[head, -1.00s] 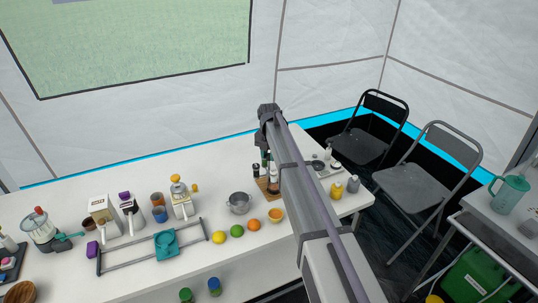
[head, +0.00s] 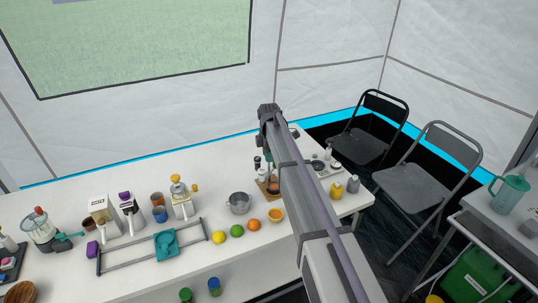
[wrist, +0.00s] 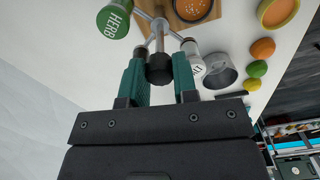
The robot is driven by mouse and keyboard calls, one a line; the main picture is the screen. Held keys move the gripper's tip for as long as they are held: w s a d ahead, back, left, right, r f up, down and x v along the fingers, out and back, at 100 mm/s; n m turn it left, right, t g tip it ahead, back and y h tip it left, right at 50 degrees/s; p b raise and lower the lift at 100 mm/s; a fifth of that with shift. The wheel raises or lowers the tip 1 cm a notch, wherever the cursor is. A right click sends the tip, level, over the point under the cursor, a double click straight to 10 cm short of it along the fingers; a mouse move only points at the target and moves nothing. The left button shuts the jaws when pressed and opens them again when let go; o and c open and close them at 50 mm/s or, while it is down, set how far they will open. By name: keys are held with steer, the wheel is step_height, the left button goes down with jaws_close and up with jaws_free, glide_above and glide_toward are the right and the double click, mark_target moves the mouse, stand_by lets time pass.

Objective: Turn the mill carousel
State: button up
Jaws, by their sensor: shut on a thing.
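The mill carousel has a metal post with a dark round knob (wrist: 159,69) and spokes carrying mills. In the wrist view, a green-capped mill marked HERB (wrist: 113,21) is at upper left. A white mill with partly hidden lettering (wrist: 193,58) is at right, and a dark mill (wrist: 141,52) is partly hidden by my left finger. My gripper (wrist: 159,64) has its green fingers on both sides of the knob and is shut on it. In the head view, mills (head: 257,162) show beside my arm, which hides my gripper and part of the carousel.
A wooden board (wrist: 183,22) with a round dish lies by the carousel. Folding chairs (head: 415,185) are beyond the table's right end. Clear tabletop lies behind the pot.

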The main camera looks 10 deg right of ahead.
steer(key=m, duration=1.2)
steer(key=shift+m, duration=0.3)
steer(key=m, duration=1.2)
steer(key=o, duration=0.9)
steer(key=shift+o, duration=0.2)
